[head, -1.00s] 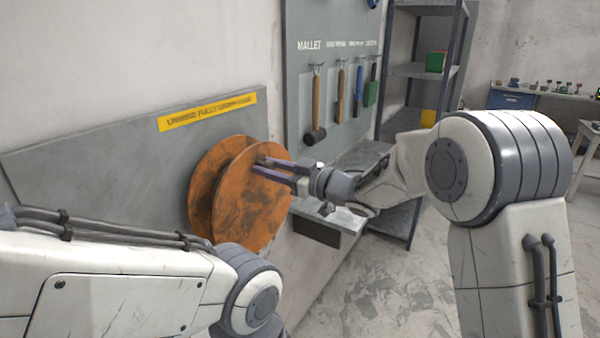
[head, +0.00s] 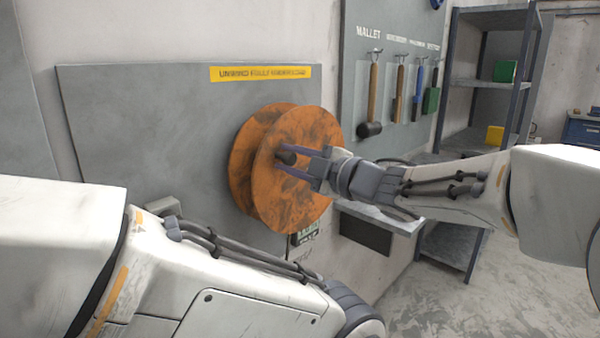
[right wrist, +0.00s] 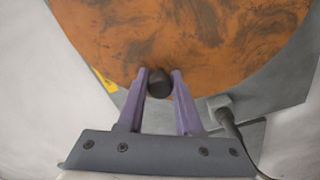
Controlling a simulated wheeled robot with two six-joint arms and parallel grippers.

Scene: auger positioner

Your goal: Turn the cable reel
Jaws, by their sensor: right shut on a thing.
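The cable reel (head: 300,200) is two orange, dark-stained discs on a grey wall panel, right of its middle. A short dark knob (right wrist: 159,83) sticks out from the front disc; it also shows in the head view (head: 286,158), a little up and left of the disc's middle. My right gripper (head: 292,160) reaches in from the right, its purple fingers shut on the knob. In the right wrist view the two fingertips (right wrist: 160,76) stand on either side of the knob. My left arm crosses the lower left; its gripper is not in view.
The grey panel (head: 150,130) carries a yellow label (head: 260,73). A tool board with a mallet (head: 372,100) and other hanging tools is right of the reel. A small ledge (head: 385,215) juts below my right forearm. Shelving (head: 490,80) stands farther right, beside open floor.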

